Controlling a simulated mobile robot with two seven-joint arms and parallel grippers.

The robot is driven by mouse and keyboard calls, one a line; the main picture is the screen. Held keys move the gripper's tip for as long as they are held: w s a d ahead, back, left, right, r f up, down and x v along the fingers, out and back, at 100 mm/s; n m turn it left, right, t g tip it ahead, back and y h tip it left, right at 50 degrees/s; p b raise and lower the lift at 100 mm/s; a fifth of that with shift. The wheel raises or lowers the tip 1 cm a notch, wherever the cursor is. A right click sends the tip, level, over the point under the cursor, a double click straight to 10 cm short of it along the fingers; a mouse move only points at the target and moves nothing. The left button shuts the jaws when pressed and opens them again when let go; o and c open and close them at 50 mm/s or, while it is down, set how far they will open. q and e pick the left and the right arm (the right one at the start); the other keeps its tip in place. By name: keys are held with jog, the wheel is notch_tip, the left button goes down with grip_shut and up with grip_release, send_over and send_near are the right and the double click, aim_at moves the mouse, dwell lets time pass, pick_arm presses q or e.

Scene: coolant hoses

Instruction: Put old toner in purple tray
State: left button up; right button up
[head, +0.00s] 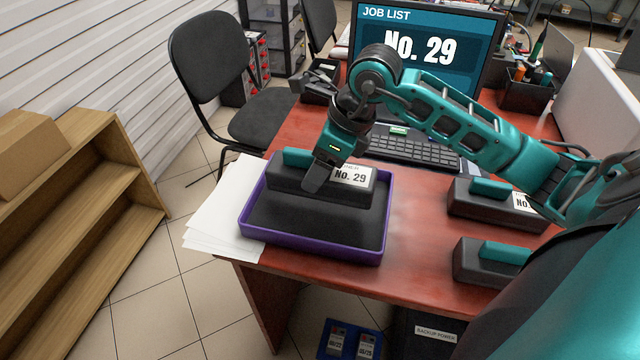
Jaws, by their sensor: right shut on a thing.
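A dark toner cartridge (285,181) with a teal handle and a label reading "No. 29" is at the back of the purple tray (312,248). My right gripper (318,178) comes down from above and is shut on this cartridge. The cartridge is over or in the tray's back part; I cannot tell whether it touches the bottom. The front part of the tray is bare. The monitor (425,45) shows "JOB LIST No. 29". My left gripper does not show.
Two more toner cartridges with teal handles, a back one (485,204) and a front one (480,262), lie on the red desk (415,245) right of the tray. White papers (222,215) lie left of the tray. A keyboard (410,150) is behind.

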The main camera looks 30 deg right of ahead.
jog(key=shift+f, duration=0.45)
notch_tip(320, 180, down, 3)
jog(key=shift+f, duration=0.5)
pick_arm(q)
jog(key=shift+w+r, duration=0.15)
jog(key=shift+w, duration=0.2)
pick_arm(e)
jog(key=shift+f+b, duration=0.15)
jog(key=shift+b, duration=0.25)
jog(key=o, duration=1.5)
